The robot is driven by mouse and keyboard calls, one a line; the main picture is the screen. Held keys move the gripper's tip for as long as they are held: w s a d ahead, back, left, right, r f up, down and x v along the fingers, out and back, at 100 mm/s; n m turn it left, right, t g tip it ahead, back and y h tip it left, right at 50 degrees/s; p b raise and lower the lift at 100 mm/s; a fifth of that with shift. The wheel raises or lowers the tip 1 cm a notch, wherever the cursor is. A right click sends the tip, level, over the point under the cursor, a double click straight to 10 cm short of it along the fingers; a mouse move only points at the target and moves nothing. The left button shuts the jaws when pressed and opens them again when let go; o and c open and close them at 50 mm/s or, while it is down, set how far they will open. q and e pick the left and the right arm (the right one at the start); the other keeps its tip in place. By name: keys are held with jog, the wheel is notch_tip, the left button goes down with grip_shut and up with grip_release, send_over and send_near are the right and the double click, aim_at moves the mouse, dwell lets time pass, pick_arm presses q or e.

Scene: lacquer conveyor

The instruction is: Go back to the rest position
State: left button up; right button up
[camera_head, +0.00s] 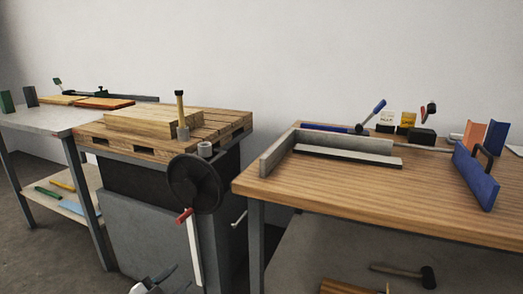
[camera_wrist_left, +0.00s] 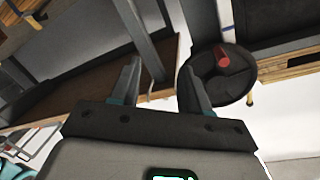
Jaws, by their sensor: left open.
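My left gripper (camera_head: 153,282) shows at the bottom edge of the head view, low in front of the grey machine cabinet, with most of the arm out of the picture. In the left wrist view the left gripper (camera_wrist_left: 160,75) has its two fingers apart with nothing held between them. A black handwheel (camera_head: 196,184) with a red handle is on the front of the wooden-topped machine, above the gripper. The handwheel (camera_wrist_left: 228,88) also shows in the left wrist view, just right of the fingers. My right gripper is not in view.
The slatted machine top (camera_head: 212,125) carries a wooden block (camera_head: 152,123) and an upright handled tool (camera_head: 181,112). A wooden workbench (camera_head: 370,196) at the right holds metal fences and a blue block (camera_head: 475,177). A grey table (camera_head: 45,118) stands at the left. A lever hangs below the handwheel.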

pick_arm(q)
jog(key=s+d+f+n+g+y, duration=0.1)
jog(key=s+d+f+n+g, duration=0.1)
jog(key=s+d+f, duration=0.3)
jog(key=d+f+n+g, duration=0.2)
jog(key=d+f, duration=0.1)
jog(key=f, duration=0.5)
jog(key=s+d+f+n+g+y, duration=0.2)
jog(key=s+f+n+g, duration=0.4)
jog(key=s, duration=0.6)
jog(key=s+d+f+n+g+y, duration=0.1)
jog(key=s+f+n+g, duration=0.3)
jog(key=s+f, duration=0.6)
jog(key=s+r+p, duration=0.1)
jog(key=r+p, duration=1.4)
jog(key=r, duration=0.1)
jog(key=s+d+r+p, duration=0.1)
jog(key=s+r+p, duration=0.1)
jog(key=r+p, duration=1.4)
jog(key=shift+s+r+g, duration=0.25)
jog(key=shift+r+g, duration=0.15)
jog(key=shift+r, duration=0.1)
jog(key=shift+d+f, duration=0.1)
